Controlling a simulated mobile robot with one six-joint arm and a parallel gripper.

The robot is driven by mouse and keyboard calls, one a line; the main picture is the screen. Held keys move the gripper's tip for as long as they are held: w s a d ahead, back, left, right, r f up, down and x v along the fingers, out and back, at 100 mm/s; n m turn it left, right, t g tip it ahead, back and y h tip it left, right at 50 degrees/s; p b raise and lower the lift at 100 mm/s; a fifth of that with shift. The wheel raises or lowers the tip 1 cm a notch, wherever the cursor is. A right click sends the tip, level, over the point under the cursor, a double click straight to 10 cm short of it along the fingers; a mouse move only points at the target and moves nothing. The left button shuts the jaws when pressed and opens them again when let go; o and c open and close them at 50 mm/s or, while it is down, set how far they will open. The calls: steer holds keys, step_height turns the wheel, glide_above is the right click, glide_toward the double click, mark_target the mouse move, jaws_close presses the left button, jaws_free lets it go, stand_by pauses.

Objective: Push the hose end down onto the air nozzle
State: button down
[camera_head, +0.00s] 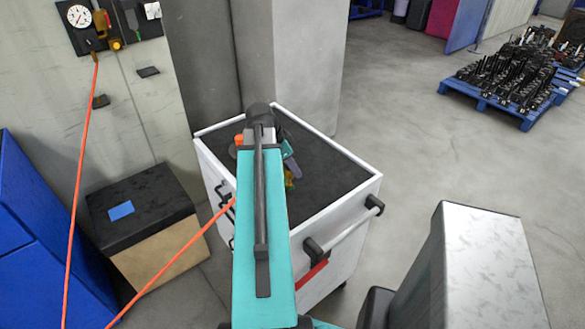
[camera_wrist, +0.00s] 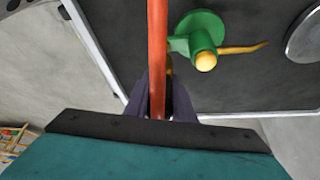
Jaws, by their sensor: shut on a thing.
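The orange hose (camera_wrist: 157,45) runs between the dark fingers of my gripper (camera_wrist: 160,100) in the wrist view, and the gripper is shut on it. In the head view the hose (camera_head: 170,262) rises from the lower left to the cart, and my arm hides most of my gripper. A green and yellow fitting, which looks like the air nozzle (camera_wrist: 203,33), is on the dark cart top, right of the hose in the wrist view. Part of it (camera_head: 289,181) shows beside my arm in the head view. I cannot tell whether the hose end touches it.
The white cart (camera_head: 345,205) has a dark top and a front handle. A round metal disc (camera_wrist: 305,38) lies right of the fitting. A black-topped box (camera_head: 135,205) and blue panel (camera_head: 45,240) stand left.

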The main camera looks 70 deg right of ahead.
mark_target(293, 175)
steer(key=shift+f+b, duration=1.15)
steer(key=shift+f, duration=0.6)
stand_by(1.8)
steer(key=c, duration=1.4)
jaws_free()
steer(key=shift+c, duration=0.2)
steer(key=shift+r, duration=0.15)
steer(key=b+v, duration=0.3)
steer(key=v, duration=1)
steer(key=shift+r, duration=0.25)
steer(key=shift+w+a, duration=0.1)
steer(key=shift+a, duration=0.05)
steer(key=shift+w, duration=0.1)
